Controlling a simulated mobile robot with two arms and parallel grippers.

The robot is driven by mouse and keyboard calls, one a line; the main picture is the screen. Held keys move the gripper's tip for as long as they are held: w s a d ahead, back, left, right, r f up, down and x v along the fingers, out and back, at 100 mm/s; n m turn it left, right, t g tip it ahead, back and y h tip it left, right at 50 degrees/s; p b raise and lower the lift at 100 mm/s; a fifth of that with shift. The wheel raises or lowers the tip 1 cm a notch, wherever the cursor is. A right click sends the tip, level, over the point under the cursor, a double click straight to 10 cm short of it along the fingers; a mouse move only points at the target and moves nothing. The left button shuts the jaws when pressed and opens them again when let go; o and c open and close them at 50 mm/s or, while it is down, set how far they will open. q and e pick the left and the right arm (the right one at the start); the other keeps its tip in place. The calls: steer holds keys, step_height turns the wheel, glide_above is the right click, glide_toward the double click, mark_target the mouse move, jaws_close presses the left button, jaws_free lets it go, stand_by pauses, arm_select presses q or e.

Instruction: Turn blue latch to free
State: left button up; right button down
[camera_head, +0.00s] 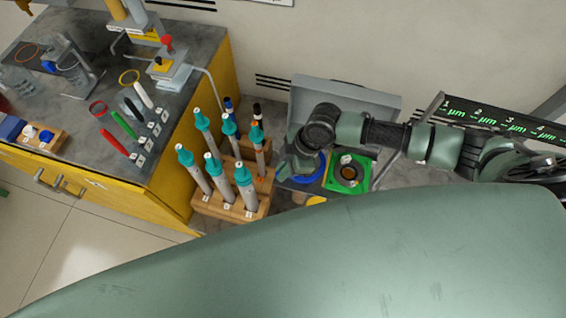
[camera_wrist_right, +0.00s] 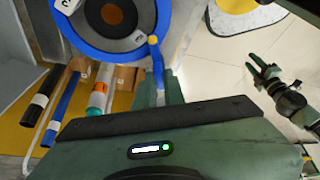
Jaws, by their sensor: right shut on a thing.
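The blue latch is a short blue lever with a yellow end (camera_wrist_right: 154,46) at the lower right of a blue ring (camera_wrist_right: 78,32) around a dark round opening. In the head view, the blue ring (camera_head: 316,176) is mostly hidden behind my right gripper (camera_head: 290,165). My right gripper also shows in the wrist view (camera_wrist_right: 158,88); its fingers are shut on the lever of the blue latch, just below the yellow end. My left gripper (camera_wrist_right: 265,72) shows only in the right wrist view, over the floor at the right, open and empty.
A green square fixture (camera_head: 348,173) stands beside the blue ring. A wooden rack (camera_head: 232,208) with several teal-capped rods stands left of it. A yellow workbench (camera_head: 170,185) with tools is further left. A black display (camera_head: 500,122) is at the right.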

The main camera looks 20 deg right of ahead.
steer(key=m+p, duration=0.2)
steer(key=m+t+p, duration=0.1)
steer(key=p, duration=0.1)
steer(key=shift+a+r+m+h, duration=0.1)
steer(key=shift+r+m+h, duration=0.2)
steer(key=shift+m, duration=0.1)
steer(key=shift+f+m+t+p, duration=0.15)
steer(key=shift+m+t+p, duration=0.25)
steer(key=shift+m+p, duration=0.25)
steer(key=c, duration=1.5)
jaws_free()
steer(key=shift+f, duration=0.1)
steer(key=shift+s, duration=0.1)
steer(key=v, duration=0.7)
steer(key=shift+r+b, duration=0.35)
steer(key=shift+r, duration=0.05)
steer(key=shift+s, duration=0.1)
